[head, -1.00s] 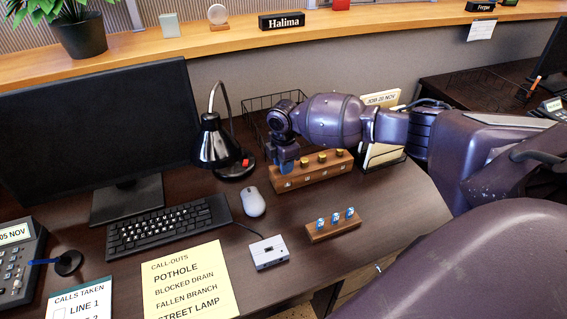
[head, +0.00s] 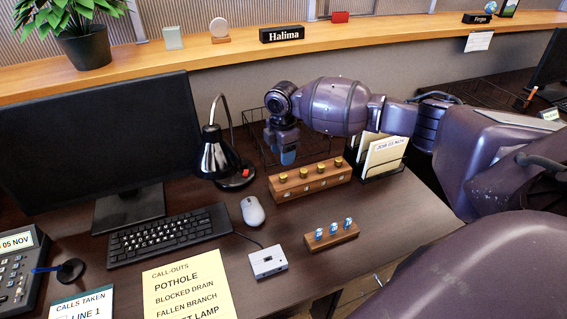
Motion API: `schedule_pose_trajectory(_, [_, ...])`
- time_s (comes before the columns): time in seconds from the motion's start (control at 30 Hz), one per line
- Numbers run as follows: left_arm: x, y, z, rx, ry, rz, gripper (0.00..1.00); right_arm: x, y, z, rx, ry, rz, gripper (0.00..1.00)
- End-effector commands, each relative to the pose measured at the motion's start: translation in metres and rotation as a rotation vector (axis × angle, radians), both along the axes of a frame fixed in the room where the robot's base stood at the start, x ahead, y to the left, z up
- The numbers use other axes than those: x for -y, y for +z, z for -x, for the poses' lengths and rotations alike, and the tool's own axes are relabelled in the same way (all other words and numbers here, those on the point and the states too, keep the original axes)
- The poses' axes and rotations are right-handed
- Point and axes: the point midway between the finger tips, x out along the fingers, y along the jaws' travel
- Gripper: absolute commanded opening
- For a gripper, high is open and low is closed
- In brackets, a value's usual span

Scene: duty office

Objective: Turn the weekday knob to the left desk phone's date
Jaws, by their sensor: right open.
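The left desk phone (head: 18,265) is cut off by the left edge; its display (head: 16,242) shows "05 NOV", with anything before it out of frame. A long wooden block (head: 312,183) carries several brass-topped knobs (head: 304,173) in a row. A smaller wooden block (head: 331,237) in front carries three blue-and-white pieces (head: 333,228). I cannot tell which knob is the weekday one, and the markings are too small to read. My right gripper (head: 287,157) points down just above and behind the long block's left end, open and apart from the knobs. My left gripper is out of view.
A black lamp (head: 216,158) stands left of the gripper, with a wire basket (head: 255,130) behind. A card holder (head: 384,158) stands right of the long block. A mouse (head: 252,212), keyboard (head: 170,236) and small white box (head: 267,262) lie in front.

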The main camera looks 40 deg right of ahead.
Motion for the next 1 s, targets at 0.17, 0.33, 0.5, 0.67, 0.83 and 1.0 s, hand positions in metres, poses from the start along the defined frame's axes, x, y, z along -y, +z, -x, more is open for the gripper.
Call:
schedule_pose_trajectory(0.17, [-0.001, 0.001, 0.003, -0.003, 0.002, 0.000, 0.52, 0.000, 0.019, 0.000, 0.001, 0.001, 0.000, 0.52])
schedule_pose_trajectory(0.33, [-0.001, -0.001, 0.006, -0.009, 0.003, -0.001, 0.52, 0.000, 0.023, 0.000, -0.002, 0.000, 0.001, 0.52])
schedule_pose_trajectory(0.5, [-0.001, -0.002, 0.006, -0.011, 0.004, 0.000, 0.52, 0.000, 0.023, 0.000, -0.002, 0.000, 0.001, 0.52])
schedule_pose_trajectory(0.67, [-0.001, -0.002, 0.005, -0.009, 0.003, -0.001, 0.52, 0.000, 0.023, 0.000, -0.001, 0.000, 0.001, 0.52])
schedule_pose_trajectory(0.83, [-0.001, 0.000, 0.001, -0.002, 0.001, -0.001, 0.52, 0.000, 0.023, 0.000, -0.001, 0.000, 0.001, 0.52])
schedule_pose_trajectory(1.0, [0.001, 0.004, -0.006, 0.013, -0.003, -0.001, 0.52, 0.000, 0.023, 0.000, -0.002, 0.000, 0.001, 0.52])
